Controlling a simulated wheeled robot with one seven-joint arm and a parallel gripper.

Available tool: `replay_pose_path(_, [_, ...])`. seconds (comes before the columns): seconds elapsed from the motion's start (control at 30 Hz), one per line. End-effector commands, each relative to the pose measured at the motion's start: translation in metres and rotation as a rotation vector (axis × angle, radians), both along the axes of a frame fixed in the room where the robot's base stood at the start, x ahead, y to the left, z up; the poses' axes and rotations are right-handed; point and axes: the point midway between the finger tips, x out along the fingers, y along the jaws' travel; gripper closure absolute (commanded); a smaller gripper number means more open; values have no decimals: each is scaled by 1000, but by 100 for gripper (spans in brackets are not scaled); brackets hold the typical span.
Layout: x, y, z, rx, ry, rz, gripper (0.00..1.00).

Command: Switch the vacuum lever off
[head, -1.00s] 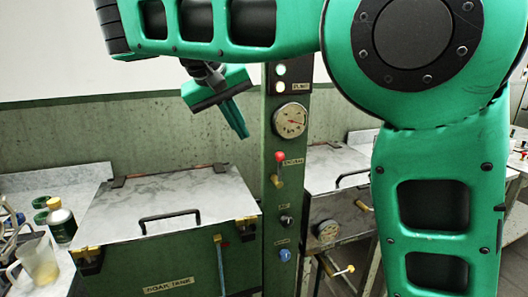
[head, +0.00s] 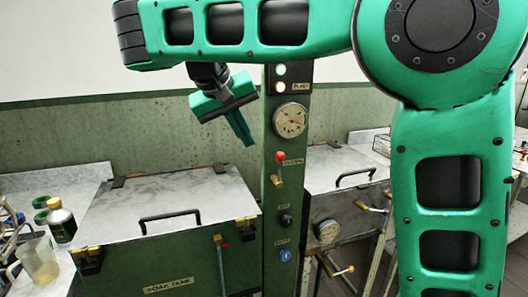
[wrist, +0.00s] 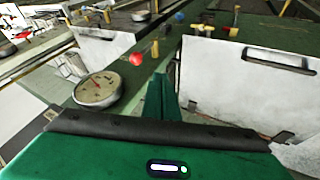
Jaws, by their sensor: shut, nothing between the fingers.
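The vacuum lever (head: 280,158) has a red knob and points up from a brass pivot on the front of the green control post (head: 270,205). A small label, too small to read clearly, sits beside it. The red knob of the lever also shows in the wrist view (wrist: 135,59), left of and beyond my fingertips. My gripper (head: 248,142) is shut and empty, tilted downward, just left of the post and a little above the lever's height in the picture. Its closed green fingers show in the wrist view (wrist: 163,85), apart from the lever.
A round gauge (head: 290,120) and lit lamps (head: 280,70) sit above the lever. A black knob (head: 285,219) and a blue knob (head: 285,255) sit below. The lidded soak tank (head: 172,285) stands left, another lidded basin (head: 350,205) right. A bottle (head: 61,222) and jug (head: 38,262) stand far left.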

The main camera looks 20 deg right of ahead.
Motion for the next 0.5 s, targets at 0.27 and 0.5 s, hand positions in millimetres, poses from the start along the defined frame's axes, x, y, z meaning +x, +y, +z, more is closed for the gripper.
replay_pose_path(0.27, [4, -5, -8, -1, 0, 0, 100])
replay_pose_path(0.5, [7, -10, -16, 0, 0, 1, 100])
